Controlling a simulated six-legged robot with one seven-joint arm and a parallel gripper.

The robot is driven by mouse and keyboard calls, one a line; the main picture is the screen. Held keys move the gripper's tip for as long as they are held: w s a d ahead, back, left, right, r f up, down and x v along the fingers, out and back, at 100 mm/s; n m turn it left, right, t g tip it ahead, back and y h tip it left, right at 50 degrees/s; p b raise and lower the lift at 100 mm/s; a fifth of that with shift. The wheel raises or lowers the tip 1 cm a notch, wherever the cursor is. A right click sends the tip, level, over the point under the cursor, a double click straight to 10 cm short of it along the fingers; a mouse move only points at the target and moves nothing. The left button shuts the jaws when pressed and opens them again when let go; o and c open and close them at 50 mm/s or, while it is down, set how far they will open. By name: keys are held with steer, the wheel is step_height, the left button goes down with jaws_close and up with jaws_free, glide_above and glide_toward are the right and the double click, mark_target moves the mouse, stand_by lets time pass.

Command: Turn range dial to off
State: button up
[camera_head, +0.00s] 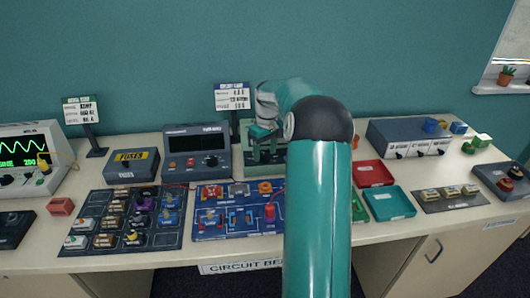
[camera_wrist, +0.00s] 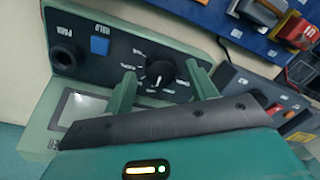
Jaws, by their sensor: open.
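The range dial (camera_wrist: 160,73) is a round black knob on the dark face of a pale green meter (camera_wrist: 215,45), with small white markings around it. A light pointer line shows on the knob; the marking it points to is too small to read. My gripper (camera_wrist: 161,75) is open, with one green finger at each side of the dial in the wrist view. Whether the fingers touch the knob I cannot tell. In the head view the meter (camera_head: 262,187) is mostly hidden behind my arm.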

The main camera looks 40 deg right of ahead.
mark_target(267, 154)
step_height(267, 154, up, 13)
steer(key=shift+d, duration=0.35)
stand_by(0.4)
